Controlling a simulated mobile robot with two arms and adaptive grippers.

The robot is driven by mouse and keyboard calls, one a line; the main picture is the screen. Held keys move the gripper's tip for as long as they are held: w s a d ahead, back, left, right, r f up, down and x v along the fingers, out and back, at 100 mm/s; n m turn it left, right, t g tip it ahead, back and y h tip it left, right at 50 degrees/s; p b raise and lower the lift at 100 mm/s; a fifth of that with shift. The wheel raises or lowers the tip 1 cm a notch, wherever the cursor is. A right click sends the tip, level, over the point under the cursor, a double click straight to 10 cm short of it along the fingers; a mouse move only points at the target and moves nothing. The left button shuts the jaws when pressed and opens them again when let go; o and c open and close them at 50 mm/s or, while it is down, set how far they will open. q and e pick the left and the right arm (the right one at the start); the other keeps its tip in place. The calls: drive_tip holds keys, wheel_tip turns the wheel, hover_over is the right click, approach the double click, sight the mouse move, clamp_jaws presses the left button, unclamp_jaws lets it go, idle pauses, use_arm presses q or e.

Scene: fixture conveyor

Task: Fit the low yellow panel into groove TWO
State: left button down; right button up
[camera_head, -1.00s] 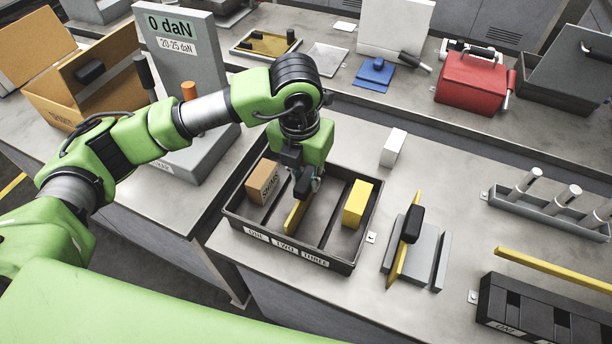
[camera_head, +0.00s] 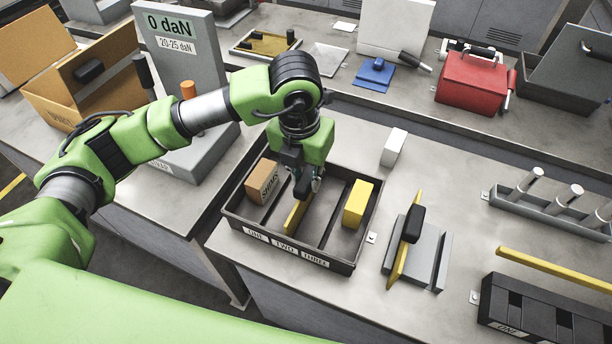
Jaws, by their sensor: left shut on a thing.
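The low yellow panel (camera_head: 293,218) stands on edge inside the dark tray (camera_head: 344,267), in line with the label TWO (camera_head: 284,247) on its front wall. Labels ONE (camera_head: 256,236) and THREE (camera_head: 315,259) flank that label. My left gripper (camera_head: 306,192) comes down from above and is shut on the panel's far part, hiding it. I cannot tell whether the panel's lower edge is seated in the groove. My right gripper is out of view.
In the tray, a brown SHIMS box (camera_head: 264,181) stands left and a yellow block (camera_head: 357,204) right. A grey fixture with a yellow plate and black handle (camera_head: 413,224) stands to the right. A white block (camera_head: 393,148) lies behind.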

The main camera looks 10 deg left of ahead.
use_arm(q)
drive_tip(key=shift+f+b, duration=1.3)
idle(1.4)
drive_tip(key=c, duration=1.7)
unclamp_jaws()
drive_tip(key=r, duration=0.4)
drive_tip(key=s+r, duration=0.1)
drive_tip(key=r, duration=0.7)
drive_tip(key=shift+s+a, duration=0.15)
drive_tip(key=shift+s, duration=0.1)
